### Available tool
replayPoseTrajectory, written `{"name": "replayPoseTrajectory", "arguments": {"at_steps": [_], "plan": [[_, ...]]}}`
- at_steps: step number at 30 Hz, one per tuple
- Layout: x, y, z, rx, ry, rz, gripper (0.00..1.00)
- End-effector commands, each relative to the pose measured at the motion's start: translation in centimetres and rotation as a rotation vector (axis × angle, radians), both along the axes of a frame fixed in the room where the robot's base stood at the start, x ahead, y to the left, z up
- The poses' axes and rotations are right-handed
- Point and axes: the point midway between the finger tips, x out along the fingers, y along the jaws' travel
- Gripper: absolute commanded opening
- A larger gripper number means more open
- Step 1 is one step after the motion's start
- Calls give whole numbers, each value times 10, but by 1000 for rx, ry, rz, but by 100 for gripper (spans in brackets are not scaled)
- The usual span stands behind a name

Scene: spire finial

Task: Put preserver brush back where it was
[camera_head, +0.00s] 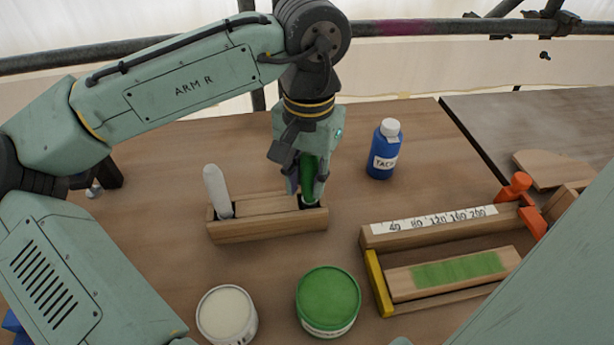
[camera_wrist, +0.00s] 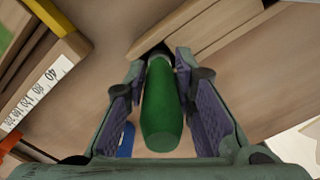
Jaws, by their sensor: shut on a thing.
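My gripper (camera_head: 307,188) is shut on a green-handled brush (camera_head: 308,167), which I take to be the preserver brush. The brush stands roughly upright at the right end of a wooden holder (camera_head: 262,230). Its lower end is at the dark slot there; how deep it sits is hidden. In the wrist view the green handle (camera_wrist: 162,108) lies between the two finger pads (camera_wrist: 165,100), and its far end meets the dark opening of the holder (camera_wrist: 215,30). A white-handled brush (camera_head: 217,190) stands in the holder's left slot.
A green tin (camera_head: 328,300) and a cream tin (camera_head: 227,315) stand in front of the holder. A blue bottle (camera_head: 384,150) stands behind right. A wooden jig with a scale (camera_head: 430,226) and a green-painted strip (camera_head: 458,270) lies at right. Bare table separates holder and jig.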

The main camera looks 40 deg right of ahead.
Motion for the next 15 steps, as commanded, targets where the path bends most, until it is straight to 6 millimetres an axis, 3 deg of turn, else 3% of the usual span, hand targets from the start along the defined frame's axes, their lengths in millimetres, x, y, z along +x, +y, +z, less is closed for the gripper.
{"name": "replayPoseTrajectory", "arguments": {"at_steps": [6, 7, 15], "plan": [[-1, 0, -6, 3, 3, -1, 0], [-1, 0, -6, 4, 3, -1, 25], [0, 0, -5, 2, 2, -1, 43]]}}
